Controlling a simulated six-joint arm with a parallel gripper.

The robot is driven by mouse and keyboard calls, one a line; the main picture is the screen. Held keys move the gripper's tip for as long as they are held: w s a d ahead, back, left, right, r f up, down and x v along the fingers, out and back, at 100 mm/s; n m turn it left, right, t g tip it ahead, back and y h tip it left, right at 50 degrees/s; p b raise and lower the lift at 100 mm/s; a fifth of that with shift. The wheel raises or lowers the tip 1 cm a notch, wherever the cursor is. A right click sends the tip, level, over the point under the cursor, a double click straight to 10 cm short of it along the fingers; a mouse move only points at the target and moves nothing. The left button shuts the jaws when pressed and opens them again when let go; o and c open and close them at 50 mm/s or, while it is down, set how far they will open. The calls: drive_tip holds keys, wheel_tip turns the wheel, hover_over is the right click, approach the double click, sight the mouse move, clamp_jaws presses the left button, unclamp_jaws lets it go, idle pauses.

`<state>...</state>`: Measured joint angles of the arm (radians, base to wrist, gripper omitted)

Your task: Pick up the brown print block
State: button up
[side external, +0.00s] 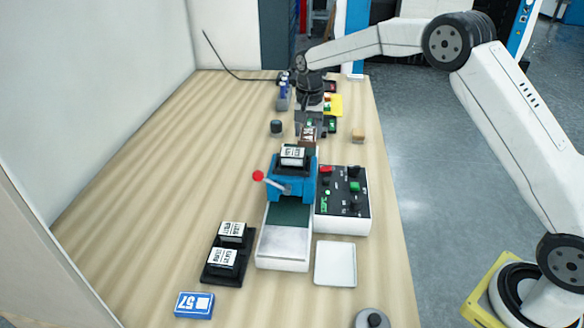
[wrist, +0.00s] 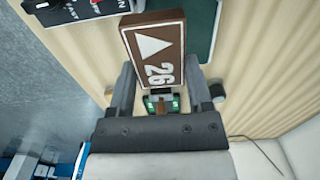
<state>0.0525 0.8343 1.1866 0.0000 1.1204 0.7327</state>
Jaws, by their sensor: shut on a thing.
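The brown print block (wrist: 155,48) shows large in the wrist view, with a white border, a white triangle and the number 26 on its face. My gripper (wrist: 160,70) is shut on it, one finger on each side of its lower part. In the side view the brown block (side external: 308,138) shows small below my gripper (side external: 309,123), behind the blue press. The arm hides part of that area, and I cannot tell how high the block is held.
The blue press (side external: 291,185) carries a white-topped block and a red-knobbed lever. A control box (side external: 343,200) stands to its right. A black rack (side external: 226,256) with white-topped blocks, a white tray (side external: 335,264) and a blue 57 block (side external: 194,305) lie nearer. The table's left side is clear.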

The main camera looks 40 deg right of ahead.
drive_tip(key=s+r, duration=0.5)
drive_tip(key=s, duration=0.5)
drive_tip(key=shift+a, duration=0.2)
drive_tip(key=shift+r, duration=0.1)
idle(0.4)
